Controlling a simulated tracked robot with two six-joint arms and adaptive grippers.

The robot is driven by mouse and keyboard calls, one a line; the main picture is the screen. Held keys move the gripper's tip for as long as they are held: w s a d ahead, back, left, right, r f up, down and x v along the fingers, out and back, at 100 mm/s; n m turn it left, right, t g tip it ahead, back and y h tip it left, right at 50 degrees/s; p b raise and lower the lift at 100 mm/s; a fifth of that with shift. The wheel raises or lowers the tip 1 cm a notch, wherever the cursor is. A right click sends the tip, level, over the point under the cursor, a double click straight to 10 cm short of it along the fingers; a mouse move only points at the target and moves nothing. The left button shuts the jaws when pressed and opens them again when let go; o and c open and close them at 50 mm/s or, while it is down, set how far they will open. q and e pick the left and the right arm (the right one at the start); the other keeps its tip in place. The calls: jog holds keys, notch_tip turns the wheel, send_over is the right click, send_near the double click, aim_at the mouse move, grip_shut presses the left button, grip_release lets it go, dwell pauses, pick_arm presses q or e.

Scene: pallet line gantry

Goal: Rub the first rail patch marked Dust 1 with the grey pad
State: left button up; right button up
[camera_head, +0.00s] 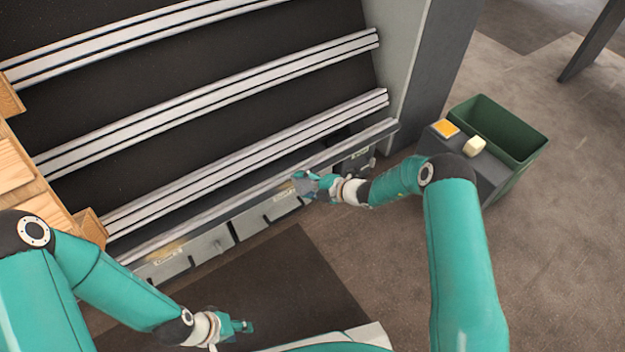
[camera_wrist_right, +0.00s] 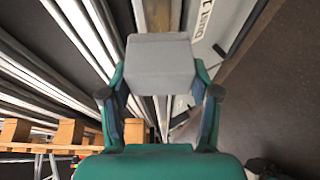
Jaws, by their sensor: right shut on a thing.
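My right gripper (camera_head: 303,185) is at the front rail (camera_head: 240,192) of the pallet line. It is shut on the grey pad (camera_wrist_right: 160,62), which sits between both fingers in the right wrist view. A brownish patch (camera_wrist_right: 158,14) shows on the rail just beyond the pad, beside a white label (camera_wrist_right: 205,18) that seems to read Dust 2. I cannot tell whether the pad touches the rail. Another brownish patch (camera_head: 166,248) with a small label (camera_head: 168,259) lies further left on the rail; its writing is too small to read. My left gripper (camera_head: 242,327) hangs low, away from the rail; its finger opening is unclear.
Several parallel metal rails (camera_head: 210,98) cross the dark bed behind the front rail. Wooden boards (camera_head: 14,165) lie at the left. A green bin (camera_head: 515,135) and a dark box (camera_head: 470,165) with a yellow pad and cream block stand right. A grey post (camera_head: 425,70) rises behind.

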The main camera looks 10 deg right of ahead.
jog(key=shift+s+a+p, duration=0.2)
jog(key=shift+s+a, duration=0.05)
jog(key=shift+a, duration=0.6)
jog(key=shift+s+a+p, duration=0.2)
jog(key=shift+s+a, duration=0.05)
jog(key=shift+a, duration=0.6)
jog(key=shift+s+a+p, duration=0.25)
jog(key=shift+a, duration=0.35)
jog(key=shift+s+a+p, duration=0.2)
jog(key=shift+s+a, duration=0.05)
jog(key=shift+a, duration=0.35)
jog(key=shift+s+a+p, duration=0.25)
jog(key=shift+a, duration=0.35)
jog(key=shift+w, duration=0.15)
